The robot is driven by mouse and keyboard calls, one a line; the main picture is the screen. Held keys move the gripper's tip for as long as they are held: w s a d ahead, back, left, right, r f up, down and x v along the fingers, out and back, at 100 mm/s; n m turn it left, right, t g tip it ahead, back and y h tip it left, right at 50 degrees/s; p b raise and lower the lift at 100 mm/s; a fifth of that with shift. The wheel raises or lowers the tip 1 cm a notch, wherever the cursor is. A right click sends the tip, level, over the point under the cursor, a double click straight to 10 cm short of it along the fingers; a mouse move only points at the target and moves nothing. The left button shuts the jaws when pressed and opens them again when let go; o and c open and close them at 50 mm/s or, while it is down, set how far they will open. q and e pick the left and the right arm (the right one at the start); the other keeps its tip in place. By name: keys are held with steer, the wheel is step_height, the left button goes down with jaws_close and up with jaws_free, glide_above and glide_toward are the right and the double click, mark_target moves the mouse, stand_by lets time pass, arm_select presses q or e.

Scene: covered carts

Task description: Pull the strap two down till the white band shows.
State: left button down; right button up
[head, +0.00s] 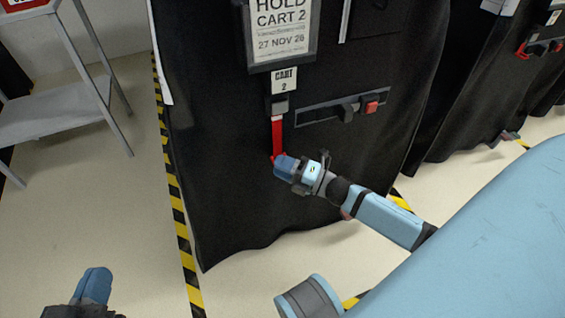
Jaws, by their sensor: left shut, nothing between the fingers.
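The red strap (277,136) of cart 2 hangs straight down from a grey buckle (280,104) below the "CART 2" tag (284,81). A bit of red shows beside the fingertips. The fingers overlap in this view, so I cannot tell whether they grip the strap. My left gripper (96,285) is shut and empty at the bottom left, over the floor, away from the cart.
The black cover (215,150) of cart 2 bears a hold sign (281,30) and a grey bar with a red block (371,107). Another covered cart (468,95) stands at the right. A grey metal shelf (55,110) is at the left. Yellow-black tape (178,210) marks the floor.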

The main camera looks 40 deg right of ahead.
steer(key=shift+r, duration=0.1)
